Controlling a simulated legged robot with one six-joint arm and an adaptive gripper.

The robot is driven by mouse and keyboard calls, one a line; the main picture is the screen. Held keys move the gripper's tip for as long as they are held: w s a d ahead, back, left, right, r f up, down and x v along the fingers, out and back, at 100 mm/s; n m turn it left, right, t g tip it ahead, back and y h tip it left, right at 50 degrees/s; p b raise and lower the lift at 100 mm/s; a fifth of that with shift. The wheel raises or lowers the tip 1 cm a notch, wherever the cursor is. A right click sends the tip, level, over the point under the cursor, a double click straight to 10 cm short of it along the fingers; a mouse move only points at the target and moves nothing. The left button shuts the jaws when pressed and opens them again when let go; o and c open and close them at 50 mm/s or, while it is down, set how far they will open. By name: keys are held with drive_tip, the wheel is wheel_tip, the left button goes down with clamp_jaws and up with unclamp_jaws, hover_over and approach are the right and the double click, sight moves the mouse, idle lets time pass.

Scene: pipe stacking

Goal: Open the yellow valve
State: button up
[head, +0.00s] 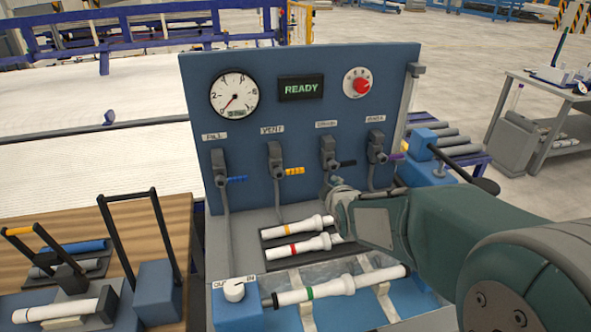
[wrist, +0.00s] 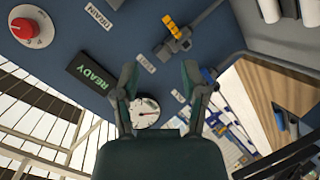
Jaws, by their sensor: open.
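The yellow valve (head: 293,171) is on the blue panel under the VENT label, its yellow handle pointing sideways to the right. In the wrist view the yellow handle (wrist: 171,25) lies beyond my fingertips, slightly to the right of the middle and apart from them. My gripper (wrist: 160,70) is open with nothing between its fingers. In the head view my gripper (head: 343,200) is in front of the panel, right of and below the yellow valve; its fingers are hard to make out there.
Blue (head: 237,180), black (head: 345,163) and purple (head: 397,156) valve handles flank the yellow one. A gauge (head: 234,95), READY display (head: 301,88) and red knob (head: 361,84) sit above. White pipes (head: 292,228) lie below. A wooden table (head: 180,220) is at left.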

sight(297, 173)
drive_tip(key=w+a+f+n+t+y, duration=0.2)
drive_tip(key=w+a+f+n+t, duration=0.25)
drive_tip(key=w+f+n, duration=0.4)
drive_tip(key=shift+m, duration=0.35)
drive_tip(key=w, duration=0.3)
drive_tip(key=w+a, duration=0.1)
drive_tip(key=w, duration=0.3)
drive_tip(key=w+a, duration=0.1)
drive_tip(key=w, duration=0.3)
drive_tip(key=shift+w+a, duration=0.2)
drive_tip(key=shift+a, duration=0.05)
clamp_jaws()
